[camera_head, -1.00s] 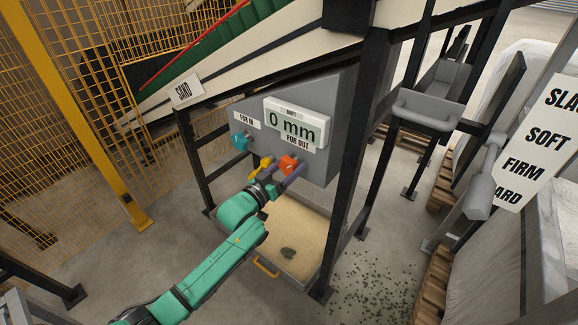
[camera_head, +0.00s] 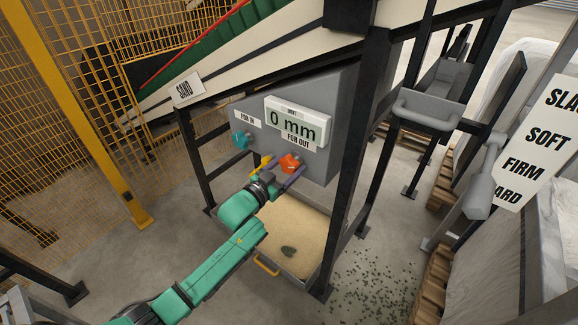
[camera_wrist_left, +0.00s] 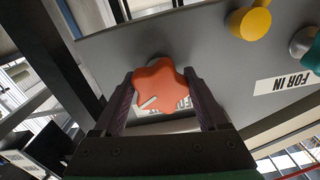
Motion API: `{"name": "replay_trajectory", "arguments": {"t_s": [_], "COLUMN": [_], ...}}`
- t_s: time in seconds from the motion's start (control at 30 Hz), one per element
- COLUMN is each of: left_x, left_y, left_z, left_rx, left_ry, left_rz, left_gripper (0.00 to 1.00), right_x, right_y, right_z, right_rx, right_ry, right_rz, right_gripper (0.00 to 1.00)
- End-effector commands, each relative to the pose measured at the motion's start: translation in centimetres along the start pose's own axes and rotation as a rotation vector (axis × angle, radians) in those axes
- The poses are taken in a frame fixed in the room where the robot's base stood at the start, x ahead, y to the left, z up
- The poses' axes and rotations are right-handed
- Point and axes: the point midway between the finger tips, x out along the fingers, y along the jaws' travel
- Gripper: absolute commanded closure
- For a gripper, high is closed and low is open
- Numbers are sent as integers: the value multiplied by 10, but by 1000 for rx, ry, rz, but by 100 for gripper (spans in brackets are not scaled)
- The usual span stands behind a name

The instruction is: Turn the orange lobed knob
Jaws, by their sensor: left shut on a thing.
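The orange lobed knob (camera_head: 290,163) sits on the lower right of the grey panel, under the "FOR OUT" label. In the left wrist view the knob (camera_wrist_left: 161,86) lies between the two dark fingers, with a pale pointer mark on its face. My left gripper (camera_head: 286,173) reaches up to it from below, and the left wrist view shows its fingers (camera_wrist_left: 164,100) shut on the knob's sides. The display (camera_head: 296,124) above reads "0 mm" under the word "DRIFT". My right gripper is not in view.
A yellow knob (camera_head: 264,162) is close left of the orange one, and a teal knob (camera_head: 241,141) is farther left by "FOR IN". A sand tray (camera_head: 318,217) lies below. A black post (camera_head: 352,150) stands right of the panel.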

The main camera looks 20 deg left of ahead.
Motion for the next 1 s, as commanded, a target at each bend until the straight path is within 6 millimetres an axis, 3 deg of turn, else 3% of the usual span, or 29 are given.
{"name": "replay_trajectory", "arguments": {"t_s": [0.1, 0.13, 0.2, 0.43, 0.57, 0.77, 1.0], "left_x": [0, 0, 0, -1, -12, -54, -116], "left_y": [0, 0, 0, 0, 0, 0, 1], "left_z": [1, 1, 1, 0, 1, 2, 2], "left_rx": [-1, -1, -2, -2, -3, -3, -2], "left_ry": [-1, -1, -1, -1, -2, -5, -5], "left_rz": [0, 0, 0, 0, 0, 0, 1], "left_gripper": [80, 17, 0, 0, 0, 0, 0], "right_x": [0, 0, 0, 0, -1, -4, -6], "right_y": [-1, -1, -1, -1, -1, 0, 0], "right_z": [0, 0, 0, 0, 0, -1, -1], "right_rx": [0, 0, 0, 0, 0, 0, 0], "right_ry": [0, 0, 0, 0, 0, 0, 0], "right_rz": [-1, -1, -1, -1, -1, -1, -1], "right_gripper": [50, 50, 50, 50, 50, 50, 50]}}
